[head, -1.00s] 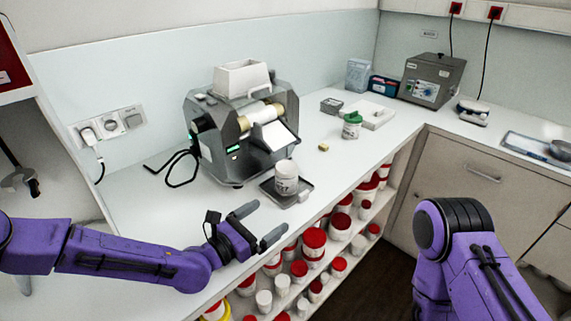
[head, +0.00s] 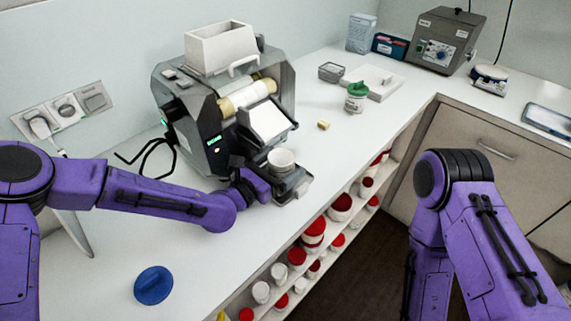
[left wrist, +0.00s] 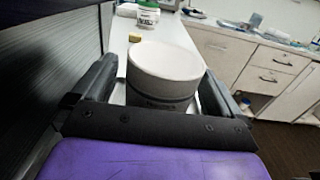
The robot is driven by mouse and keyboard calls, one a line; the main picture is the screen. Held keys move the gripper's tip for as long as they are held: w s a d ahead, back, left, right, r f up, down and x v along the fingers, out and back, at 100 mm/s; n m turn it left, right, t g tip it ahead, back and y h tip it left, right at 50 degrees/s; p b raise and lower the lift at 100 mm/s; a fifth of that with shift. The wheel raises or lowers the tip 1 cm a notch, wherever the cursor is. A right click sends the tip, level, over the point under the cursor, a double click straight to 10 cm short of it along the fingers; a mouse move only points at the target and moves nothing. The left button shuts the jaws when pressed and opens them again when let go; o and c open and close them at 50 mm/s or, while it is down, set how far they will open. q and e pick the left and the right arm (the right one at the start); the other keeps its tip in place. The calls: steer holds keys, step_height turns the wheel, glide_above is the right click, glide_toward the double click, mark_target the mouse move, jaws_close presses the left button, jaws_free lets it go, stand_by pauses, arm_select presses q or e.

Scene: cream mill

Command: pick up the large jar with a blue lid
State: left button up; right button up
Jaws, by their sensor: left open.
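A white jar (head: 282,160) stands upright on the small tray (head: 298,188) at the front of the grey mill. Its top looks white, with no blue lid on it. A round blue lid (head: 154,285) lies by itself on the counter at the lower left. My left gripper (head: 268,184) is open at the jar. In the left wrist view the jar (left wrist: 162,78) stands between its two spread fingers; I cannot tell whether either touches it. The jar's lower part is hidden by the gripper. My right arm shows at the right, but its gripper is out of view.
The mill (head: 215,120) stands close behind the jar. A green-lidded jar (head: 355,98), a small yellowish block (head: 323,125) and a white tray (head: 385,82) lie farther along the counter (head: 210,265). Red-lidded jars fill the shelves below its front edge.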

arm_select(q)
steer(key=shift+x, duration=1.1)
steer(key=shift+s, duration=0.15)
steer(key=c, duration=0.3)
steer(key=shift+a, duration=0.1)
steer(key=c, duration=0.7)
steer(key=shift+r, duration=0.1)
